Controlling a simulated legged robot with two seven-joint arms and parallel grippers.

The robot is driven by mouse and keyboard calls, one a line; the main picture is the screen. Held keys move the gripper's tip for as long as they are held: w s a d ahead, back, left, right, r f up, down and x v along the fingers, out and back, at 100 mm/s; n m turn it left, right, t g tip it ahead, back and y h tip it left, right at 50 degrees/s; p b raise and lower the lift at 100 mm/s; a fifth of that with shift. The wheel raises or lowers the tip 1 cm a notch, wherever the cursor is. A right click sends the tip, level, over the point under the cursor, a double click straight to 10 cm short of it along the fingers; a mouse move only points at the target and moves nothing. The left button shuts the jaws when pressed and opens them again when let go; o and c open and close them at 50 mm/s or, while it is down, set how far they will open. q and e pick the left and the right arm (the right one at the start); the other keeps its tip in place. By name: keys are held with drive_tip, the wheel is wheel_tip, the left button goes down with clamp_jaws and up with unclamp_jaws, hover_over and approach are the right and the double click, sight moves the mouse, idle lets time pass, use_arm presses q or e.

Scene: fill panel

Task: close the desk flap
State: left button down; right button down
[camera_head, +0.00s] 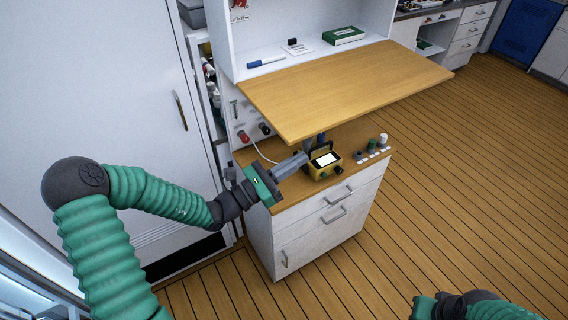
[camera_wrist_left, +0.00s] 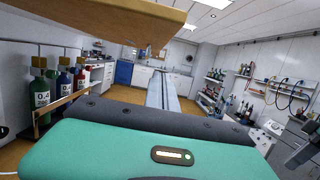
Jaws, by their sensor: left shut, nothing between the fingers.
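The desk flap (camera_head: 345,84) is a light wooden board that juts out roughly level from the white cabinet, above the lower counter. Its edge and underside show at the top left in the left wrist view (camera_wrist_left: 110,18). My left gripper (camera_head: 303,157) is shut and empty, below the flap's front left part and above the counter. In the left wrist view its grey fingers (camera_wrist_left: 162,92) point away together, beneath the level of the flap. I see no contact with the flap.
A yellow device (camera_head: 324,163) stands on the lower counter (camera_head: 350,145) beside my left fingertips. Small knobs (camera_head: 371,149) are to its right. A blue marker (camera_head: 266,62) and a green box (camera_head: 343,36) lie on the shelf behind the flap. Floor in front is clear.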

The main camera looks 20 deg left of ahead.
use_arm(q)
drive_tip(key=r, duration=0.1)
drive_tip(key=w+d+r+p, duration=0.1)
drive_tip(key=r, duration=0.1)
drive_tip(key=w+d+r, duration=0.1)
drive_tip(key=r, duration=0.1)
drive_tip(key=shift+w+p, duration=0.25)
drive_tip(key=shift+p, duration=0.15)
drive_tip(key=shift+w, duration=0.1)
